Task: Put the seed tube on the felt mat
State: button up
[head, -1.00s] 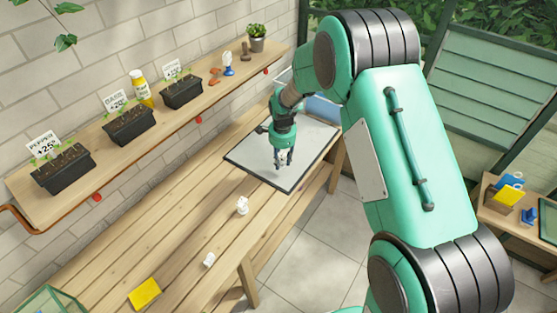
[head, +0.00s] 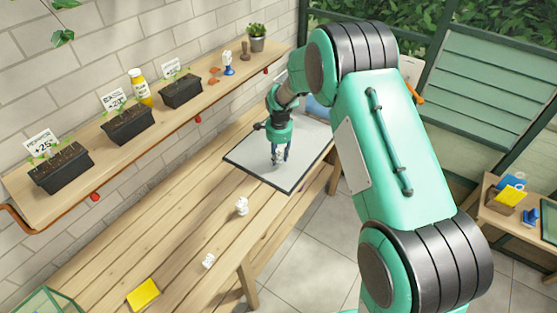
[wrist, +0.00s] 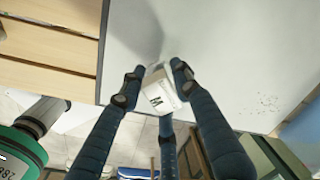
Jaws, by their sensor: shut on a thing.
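A small white tube marked M (wrist: 158,97), which I take to be the seed tube, is held between the fingers of my gripper (wrist: 150,85). In the head view my gripper (head: 279,158) points down over the pale grey felt mat (head: 306,150), which has a dark edge and lies at the far end of the wooden bench. The mat also shows in the wrist view (wrist: 225,50). The fingers hide part of the tube. I cannot tell whether its lower end touches the mat.
Two other small white pieces stand on the bench (head: 150,220), one nearer the mat (head: 242,206) and one near the front edge (head: 208,260). A wall shelf (head: 80,180) holds planters and a yellow bottle (head: 139,88).

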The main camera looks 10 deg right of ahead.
jog(key=shift+w+f, duration=0.1)
jog(key=shift+f, duration=0.8)
jog(key=shift+f, duration=0.1)
jog(key=o, duration=1.1)
jog(key=r, duration=0.4)
jog(key=r+p, duration=0.1)
jog(key=r, duration=0.3)
jog(key=s+r+p, duration=0.1)
jog(key=r, duration=0.3)
jog(key=shift+r, duration=0.1)
